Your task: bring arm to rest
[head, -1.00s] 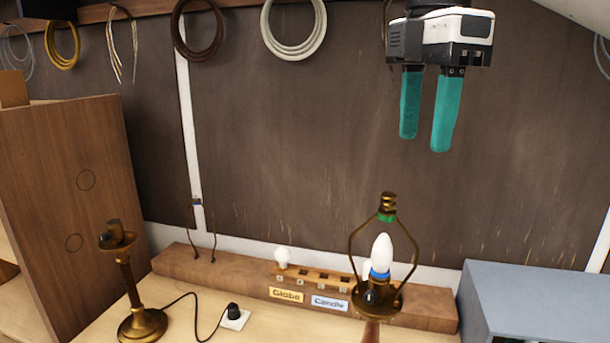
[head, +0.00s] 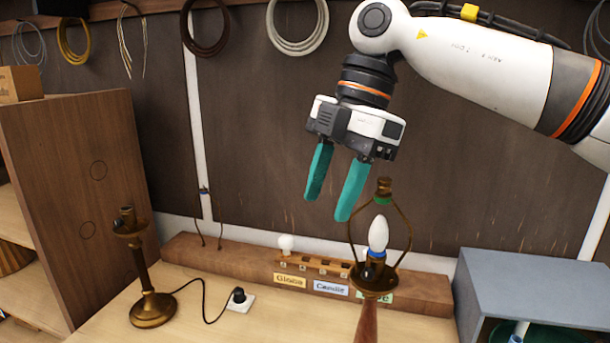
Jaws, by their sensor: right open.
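My right gripper (head: 328,207) is open and empty. Its two teal fingers point down, apart from each other, above the bench and just left of the harp of a lamp. That lamp (head: 376,280) has a brass harp around a white candle bulb (head: 378,233) and a wooden stem. My right arm (head: 480,60) reaches in from the upper right. My left gripper does not show.
A brass lamp without a bulb (head: 152,308) stands at the left, its black cord running to a plug (head: 239,297). A wooden bulb rack (head: 318,266) with a globe bulb (head: 286,243) and labels is at the back. A grey box (head: 530,285) stands at right.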

